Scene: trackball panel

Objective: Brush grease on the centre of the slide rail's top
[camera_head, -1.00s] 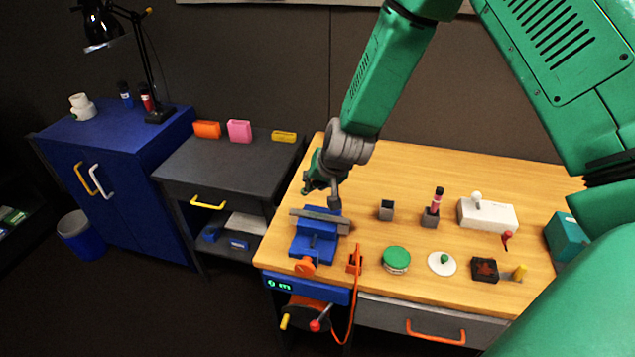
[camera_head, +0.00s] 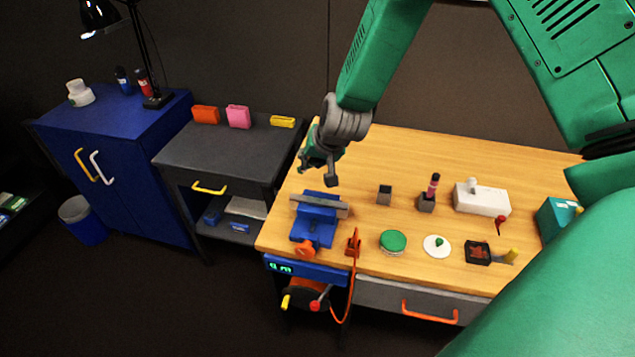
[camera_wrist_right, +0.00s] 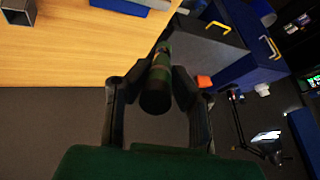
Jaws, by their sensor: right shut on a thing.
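The slide rail looks to be the grey bar (camera_head: 320,204) clamped across the top of the blue vise (camera_head: 313,233), at the table's front left. No grease can be made out on it at this size. My right gripper (camera_head: 322,167) is above and behind the rail, apart from it. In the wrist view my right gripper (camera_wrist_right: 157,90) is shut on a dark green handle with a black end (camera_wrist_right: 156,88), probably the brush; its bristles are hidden. A round tin with a green top (camera_head: 393,241) stands right of the vise. My left gripper is out of view.
An orange lever with a cable (camera_head: 353,243) is beside the vise. A white lid-like disc (camera_head: 437,246), a dark square tray (camera_head: 478,252), a small grey holder (camera_head: 384,195) and a white box (camera_head: 482,200) stand to the right. The table's back middle is clear.

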